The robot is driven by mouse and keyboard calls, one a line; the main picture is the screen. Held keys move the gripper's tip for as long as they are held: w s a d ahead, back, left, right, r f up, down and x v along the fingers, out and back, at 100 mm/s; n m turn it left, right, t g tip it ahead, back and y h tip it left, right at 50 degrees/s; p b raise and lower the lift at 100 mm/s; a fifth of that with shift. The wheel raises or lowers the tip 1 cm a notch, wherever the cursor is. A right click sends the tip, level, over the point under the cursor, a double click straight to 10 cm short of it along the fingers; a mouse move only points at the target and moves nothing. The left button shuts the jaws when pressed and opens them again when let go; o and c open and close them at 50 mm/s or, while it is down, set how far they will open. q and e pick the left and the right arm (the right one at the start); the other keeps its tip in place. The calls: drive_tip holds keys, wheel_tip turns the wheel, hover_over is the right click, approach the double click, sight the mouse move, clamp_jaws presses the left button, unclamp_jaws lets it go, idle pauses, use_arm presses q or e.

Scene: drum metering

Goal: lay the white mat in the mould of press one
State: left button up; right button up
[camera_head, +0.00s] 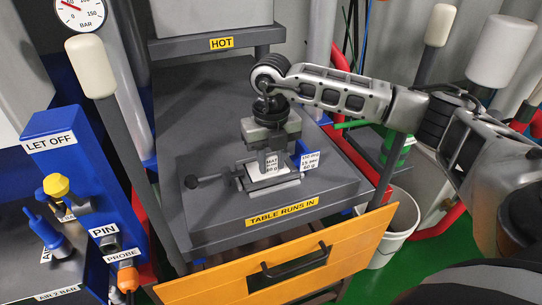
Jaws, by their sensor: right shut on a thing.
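My right gripper (268,157) comes in from the right and points down over the mould (262,186), with its fingers low in the mould's opening. It is shut on the white mat (284,171), of which only parts show around the fingers. The mat appears low at the mould, but I cannot tell whether it touches the floor of it. The mould is a small grey frame with a dark-knobbed handle on its left, standing on the grey press table (215,215). My left gripper is out of view.
A white card (311,161) stands right of the mould. The press head (215,45), marked HOT, is behind. An orange drawer front (330,262) is below the table's front edge. A blue control box (75,165) is at left, a white bin (398,228) at right.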

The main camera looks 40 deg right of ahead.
drive_tip(key=shift+f, duration=0.2)
drive_tip(key=o, duration=1)
drive_tip(key=shift+r, duration=0.1)
wheel_tip(320, 180, up, 12)
drive_tip(key=b, duration=0.1)
